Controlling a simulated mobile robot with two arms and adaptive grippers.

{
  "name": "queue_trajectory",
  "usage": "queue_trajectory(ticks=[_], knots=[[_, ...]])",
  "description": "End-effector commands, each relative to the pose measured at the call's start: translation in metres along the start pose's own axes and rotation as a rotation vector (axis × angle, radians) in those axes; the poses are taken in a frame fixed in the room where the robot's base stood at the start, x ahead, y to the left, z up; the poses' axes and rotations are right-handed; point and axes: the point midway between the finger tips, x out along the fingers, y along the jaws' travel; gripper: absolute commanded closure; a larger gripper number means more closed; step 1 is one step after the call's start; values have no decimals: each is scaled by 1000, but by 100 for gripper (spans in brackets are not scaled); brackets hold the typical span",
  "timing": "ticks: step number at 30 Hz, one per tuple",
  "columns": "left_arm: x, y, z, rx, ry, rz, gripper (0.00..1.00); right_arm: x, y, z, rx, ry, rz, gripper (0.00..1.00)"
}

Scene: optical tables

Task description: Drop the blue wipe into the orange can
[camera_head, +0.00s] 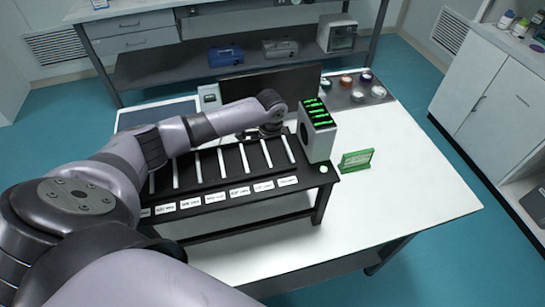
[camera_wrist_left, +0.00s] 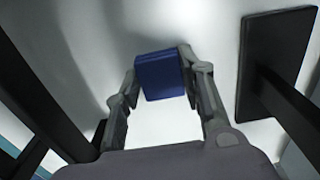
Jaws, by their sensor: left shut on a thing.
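The blue wipe (camera_wrist_left: 160,78) is a small dark blue block held between the fingers of my left gripper (camera_wrist_left: 162,74), which is shut on it. In the head view my left arm reaches over the black rack, and the left gripper (camera_head: 250,134) shows only in part at its back edge. The wipe cannot be made out there. My right gripper is in neither view.
The black rack (camera_head: 235,202) with white strips stands on the white table (camera_head: 400,205). A white device with green bars (camera_head: 318,140) and a green framed sign (camera_head: 357,160) are to the right. Several small jars stand on a grey tray (camera_head: 343,98) behind. The table's right side is clear.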

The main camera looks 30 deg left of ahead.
Motion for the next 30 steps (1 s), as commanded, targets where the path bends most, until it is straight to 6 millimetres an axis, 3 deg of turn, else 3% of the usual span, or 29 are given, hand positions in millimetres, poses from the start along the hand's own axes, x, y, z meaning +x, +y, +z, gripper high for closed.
queue_trajectory(ticks=[4, 11, 17, 23, 30], knots=[[0, 0, 0, 0, 0, 0, 77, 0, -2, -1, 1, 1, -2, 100], [-2, 0, 0, 0, 1, 0, 78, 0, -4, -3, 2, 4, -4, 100], [-16, -1, -1, 0, 3, -2, 78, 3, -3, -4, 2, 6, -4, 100], [-57, -2, -1, 1, 5, -4, 78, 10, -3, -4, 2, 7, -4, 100], [-128, -1, -1, 1, 6, -5, 78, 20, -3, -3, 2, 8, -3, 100]])
